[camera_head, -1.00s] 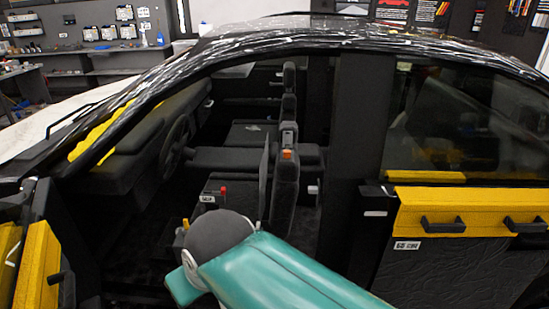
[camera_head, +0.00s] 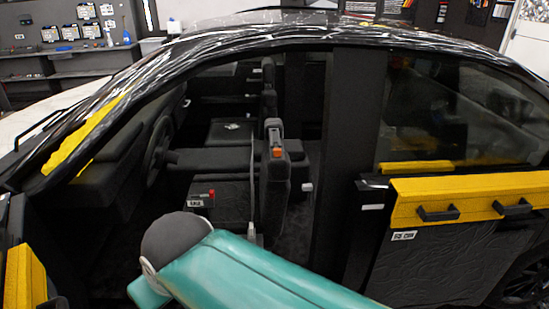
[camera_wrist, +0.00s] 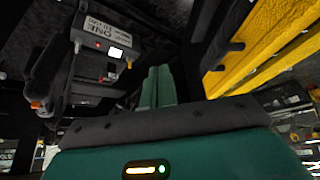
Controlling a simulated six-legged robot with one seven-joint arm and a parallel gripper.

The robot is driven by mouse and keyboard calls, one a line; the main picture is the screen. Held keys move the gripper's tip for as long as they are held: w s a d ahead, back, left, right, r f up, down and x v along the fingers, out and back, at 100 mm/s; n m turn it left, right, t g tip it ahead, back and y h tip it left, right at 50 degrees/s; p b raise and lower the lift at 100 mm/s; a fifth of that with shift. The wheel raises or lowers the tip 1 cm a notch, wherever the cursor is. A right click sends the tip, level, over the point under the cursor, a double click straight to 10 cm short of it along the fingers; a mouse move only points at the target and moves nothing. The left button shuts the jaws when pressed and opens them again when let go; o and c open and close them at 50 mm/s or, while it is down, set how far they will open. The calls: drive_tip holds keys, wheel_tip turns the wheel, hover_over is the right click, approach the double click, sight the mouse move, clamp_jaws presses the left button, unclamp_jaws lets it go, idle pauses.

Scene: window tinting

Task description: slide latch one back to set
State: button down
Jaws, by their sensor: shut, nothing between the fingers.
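In the wrist view, a dark unit (camera_wrist: 92,62) carries a white label (camera_wrist: 100,35) that seems to read "ONE". A small bright white square (camera_wrist: 117,53) and a red dot (camera_wrist: 97,45) sit beside it. I cannot tell for sure which part is the latch or how far it is slid. My gripper (camera_wrist: 158,75) has its teal fingers together and empty, to the right of this unit and apart from it in the picture. In the head view my teal arm reaches toward the open front doorway; the fingers are hidden there.
A yellow strip (camera_head: 470,195) with black handles runs along the rear door; yellow panelling (camera_wrist: 262,48) is right of my fingers in the wrist view. A seat (camera_head: 272,195), steering wheel (camera_head: 158,150) and dark pillar (camera_head: 345,150) bound the doorway. A red tab (camera_head: 211,193) stands inside.

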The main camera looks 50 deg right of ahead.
drive_tip(key=w+d+f+n+t+h, duration=0.1)
drive_tip(key=w+d+f+n+h, duration=0.2)
drive_tip(key=w+d, duration=0.8)
drive_tip(key=w+d+f+n+t+h, duration=0.15)
drive_tip(key=w+d+f+n, duration=0.3)
drive_tip(key=w+d, duration=0.55)
drive_tip(key=s+d+f+n+t+h, duration=0.1)
drive_tip(key=d+f+n+h, duration=0.1)
drive_tip(key=d+n, duration=0.4)
drive_tip(key=s+d+f+n+t+h, duration=0.1)
drive_tip(key=d+n, duration=0.5)
drive_tip(key=d, duration=0.9)
drive_tip(key=s+d+f+n+t+h, duration=0.1)
drive_tip(key=s+d+f+n+h, duration=0.2)
drive_tip(key=d, duration=0.8)
wheel_tip(320, 180, down, 2)
drive_tip(key=n+h, duration=0.3)
drive_tip(key=n, duration=0.1)
drive_tip(key=shift+t, duration=0.35)
drive_tip(key=shift+w+d, duration=0.1)
drive_tip(key=shift+d, duration=0.05)
